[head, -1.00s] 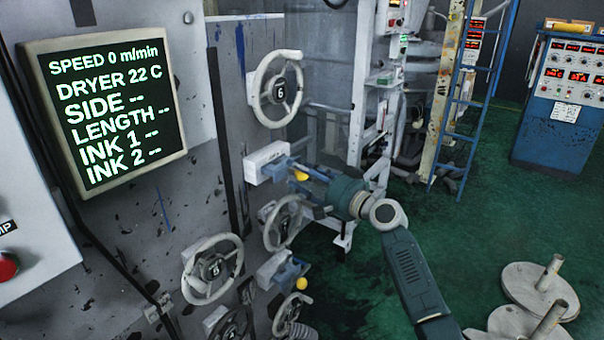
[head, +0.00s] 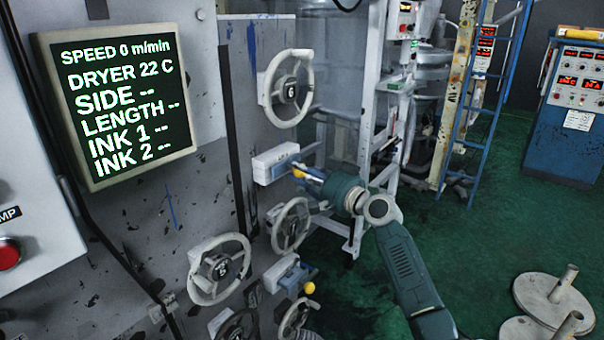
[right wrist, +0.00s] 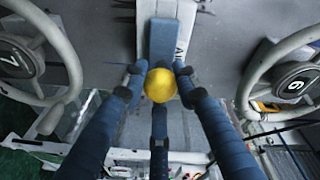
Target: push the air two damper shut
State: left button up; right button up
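The damper in line with my right gripper has a pale block (head: 272,164) on the grey press side, a blue lever and a yellow ball knob (head: 298,173). In the right wrist view, the knob (right wrist: 160,85) sits between the fingers of my right gripper (right wrist: 159,78), close against them. The blue lever (right wrist: 163,42) runs up behind it beside a partly hidden label starting "AI". The damper's number cannot be read. A second damper lever with a yellow knob (head: 309,288) is lower down. My left gripper is not in view.
A handwheel marked 6 (head: 287,88) is above the damper and another handwheel (head: 291,226) below. In the right wrist view, wheels marked 7 (right wrist: 18,58) and 6 (right wrist: 292,85) flank the fingers. A display screen (head: 127,106) is at left.

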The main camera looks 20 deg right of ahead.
jog(key=o, duration=0.4)
jog(key=shift+s+d, duration=0.1)
jog(key=v, duration=1.2)
